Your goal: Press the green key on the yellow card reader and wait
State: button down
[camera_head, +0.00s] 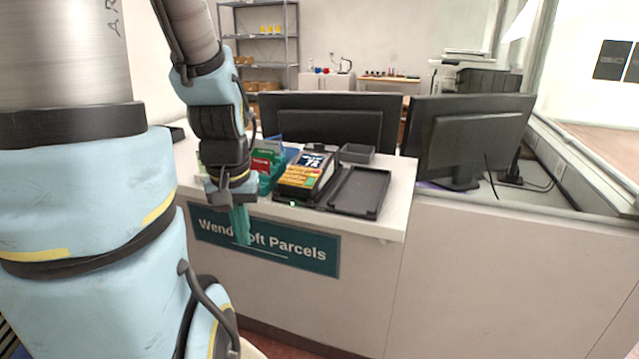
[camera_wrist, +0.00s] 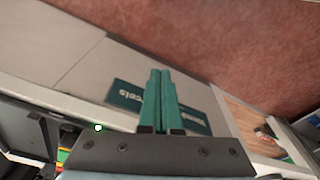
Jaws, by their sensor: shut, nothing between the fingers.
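The card reader (camera_head: 307,174) sits on the parcel counter (camera_head: 397,195), with a lit screen and yellow, red and green on its face. I cannot make out its green key clearly. In the wrist view only a small coloured part of it (camera_wrist: 62,156) shows at the lower left. My gripper (camera_head: 242,240) has green fingers, pressed together and empty. It points down in front of the counter's front edge, left of the reader and apart from it. In the wrist view the fingers (camera_wrist: 160,72) overlap the counter sign.
A black tray (camera_head: 359,191) lies right of the reader, with a small grey bin (camera_head: 356,153) behind. Red and green card packs (camera_head: 264,163) stand left of it. Two monitors (camera_head: 330,118) (camera_head: 466,135) stand behind and right. A small green light (camera_head: 292,203) shows at the counter's front edge.

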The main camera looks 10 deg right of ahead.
notch_tip(320, 180, up, 18)
jog(key=n+t+y+p, duration=0.4)
jog(key=n+y+p, duration=0.2)
jog(key=n+y, duration=0.15)
send_over(310, 182)
jog(key=s, duration=0.3)
jog(key=shift+a+f+m, duration=0.1)
jog(key=shift+f+m, duration=0.05)
jog(key=shift+m, duration=0.2)
jog(key=shift+f, duration=0.15)
jog(key=f+b, duration=0.1)
jog(key=f, duration=0.1)
jog(key=w+f+b, duration=0.1)
jog(key=f+b, duration=0.1)
jog(key=f, duration=0.1)
jog(key=f+b, duration=0.1)
jog(key=f, duration=0.1)
jog(key=shift+w+d+f+b, duration=0.2)
jog(key=shift+d+f+b, duration=0.1)
jog(key=shift+d, duration=0.05)
jog(key=shift+w+f+b, duration=0.15)
jog(key=shift+f+b, duration=0.25)
jog(key=shift+d+f, duration=0.1)
jog(key=shift+f+b, duration=0.3)
jog(key=shift+b, duration=0.4)
